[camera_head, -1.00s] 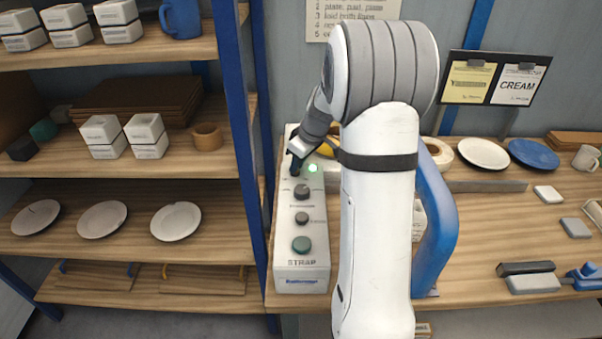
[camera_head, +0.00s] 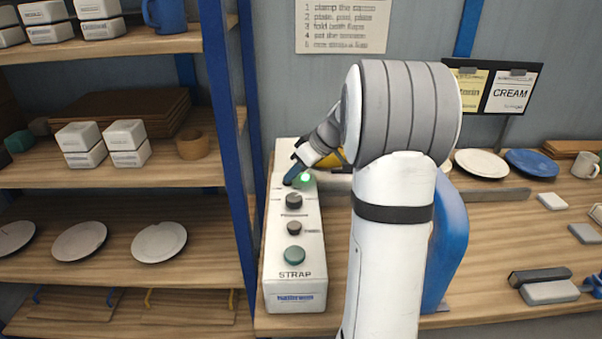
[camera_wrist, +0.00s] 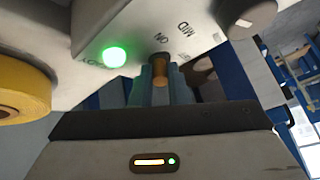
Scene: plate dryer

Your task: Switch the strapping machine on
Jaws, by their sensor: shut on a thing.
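The strapping machine's white control box (camera_head: 295,290), marked STRAP, stands at the left end of the wooden bench. Its top carries two dark knobs, a green button (camera_head: 294,255) and a lit green lamp (camera_head: 305,178). The lamp also glows in the wrist view (camera_wrist: 114,56). My gripper (camera_head: 291,181) is at the far end of the box. In the wrist view, its blue fingers (camera_wrist: 160,85) are shut on a small brass-coloured switch lever (camera_wrist: 160,68) beside the ON mark. The lever is hidden in the head view.
A blue shelf post (camera_head: 228,150) stands just left of the box. Shelves hold white boxes, plates and a tape roll (camera_head: 193,145). A blue curved part (camera_head: 447,240) rises behind my arm. Plates and small blocks lie on the bench at right. A yellow roll (camera_wrist: 22,92) is near my gripper.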

